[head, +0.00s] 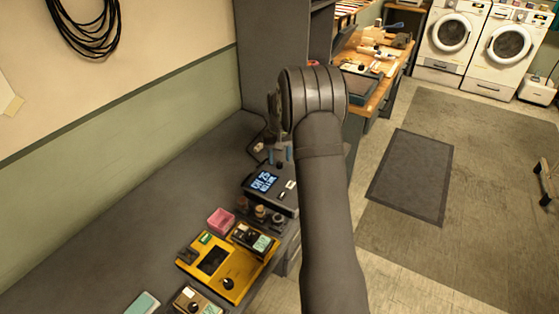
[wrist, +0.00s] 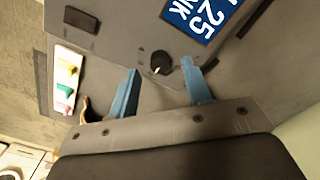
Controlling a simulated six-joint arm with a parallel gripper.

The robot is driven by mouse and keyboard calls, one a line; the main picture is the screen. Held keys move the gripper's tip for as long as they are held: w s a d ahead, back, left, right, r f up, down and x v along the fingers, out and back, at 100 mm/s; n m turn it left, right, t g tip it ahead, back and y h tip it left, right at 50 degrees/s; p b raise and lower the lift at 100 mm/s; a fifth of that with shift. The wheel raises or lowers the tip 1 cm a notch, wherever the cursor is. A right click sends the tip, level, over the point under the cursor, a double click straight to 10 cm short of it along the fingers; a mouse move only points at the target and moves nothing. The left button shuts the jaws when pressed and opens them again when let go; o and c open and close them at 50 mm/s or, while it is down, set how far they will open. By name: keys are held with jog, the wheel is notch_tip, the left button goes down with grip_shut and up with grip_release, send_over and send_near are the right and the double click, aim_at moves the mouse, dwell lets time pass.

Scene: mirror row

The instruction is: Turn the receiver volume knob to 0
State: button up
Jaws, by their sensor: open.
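The receiver (head: 275,201) is a dark box on the grey bench, with a blue display (head: 265,182) that reads 25 on one line. In the wrist view its face (wrist: 115,35) fills the upper part, with part of the blue display (wrist: 197,18) at the upper right. A small dark round knob (wrist: 161,60) with a light mark sits near the face's lower edge. My gripper (wrist: 161,68) is open, its two blue fingers apart on the left and right of the knob. I cannot tell whether either finger touches it. In the head view my gripper (head: 278,156) is at the receiver's far end.
A yellow device (head: 225,270), a pink box (head: 221,218) and several small knobbed boxes stand nearer on the bench. A white strip with coloured buttons (wrist: 66,80) lies beside the receiver in the wrist view. The bench left of the receiver (head: 160,205) is mostly clear.

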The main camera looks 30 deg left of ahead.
jog(key=shift+f, duration=0.95)
jog(key=shift+c, duration=0.3)
grip_shut()
